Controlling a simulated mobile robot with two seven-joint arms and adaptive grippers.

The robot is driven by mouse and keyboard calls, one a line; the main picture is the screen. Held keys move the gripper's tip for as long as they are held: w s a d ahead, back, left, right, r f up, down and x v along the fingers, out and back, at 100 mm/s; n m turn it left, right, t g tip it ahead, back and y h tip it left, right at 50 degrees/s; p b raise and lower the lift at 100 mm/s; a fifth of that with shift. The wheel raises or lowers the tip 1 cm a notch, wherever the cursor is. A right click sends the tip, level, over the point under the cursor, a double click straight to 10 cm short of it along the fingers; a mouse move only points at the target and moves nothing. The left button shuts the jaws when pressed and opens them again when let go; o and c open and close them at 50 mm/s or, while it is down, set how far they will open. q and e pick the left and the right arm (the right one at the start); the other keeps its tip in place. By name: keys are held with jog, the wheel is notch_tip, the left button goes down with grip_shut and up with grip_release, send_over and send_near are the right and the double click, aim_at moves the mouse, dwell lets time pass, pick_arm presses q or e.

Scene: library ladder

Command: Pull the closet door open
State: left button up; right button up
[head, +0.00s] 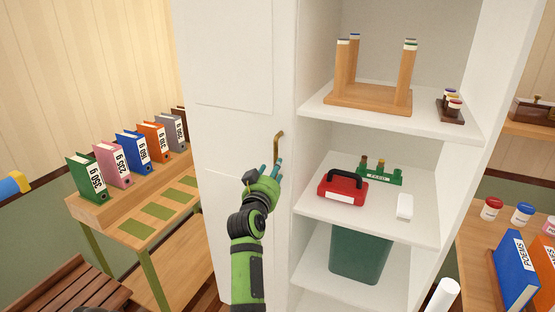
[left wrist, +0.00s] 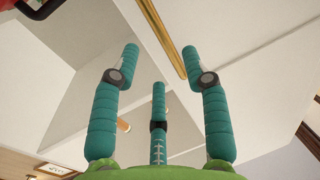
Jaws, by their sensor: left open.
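The white closet door (head: 235,150) is a panelled door on the left of the closet, beside open shelves. Whether it stands ajar, I cannot tell. Its curved brass handle (head: 279,146) is near the door's right edge. My left gripper (head: 265,172), green with teal fingers, is just below and left of the handle in the head view, partly covering its lower end. In the left wrist view the three fingers (left wrist: 160,60) are spread open and empty. The brass handle (left wrist: 166,40) runs slantwise beyond them, close to the right finger. Contact is not clear. My right gripper is not in view.
Shelves hold an upturned wooden stool (head: 368,95), a red toolbox (head: 342,188) and a green bin (head: 360,252). A desk with several binders (head: 132,150) stands left of the door, and a slatted wooden bench (head: 75,290) is at lower left. A table (head: 475,245) stands right.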

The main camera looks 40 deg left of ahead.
pick_arm(q)
jog(key=shift+p+x, duration=0.7)
jog(key=shift+x, duration=2.8)
jog(key=shift+a+r, duration=0.1)
grip_shut()
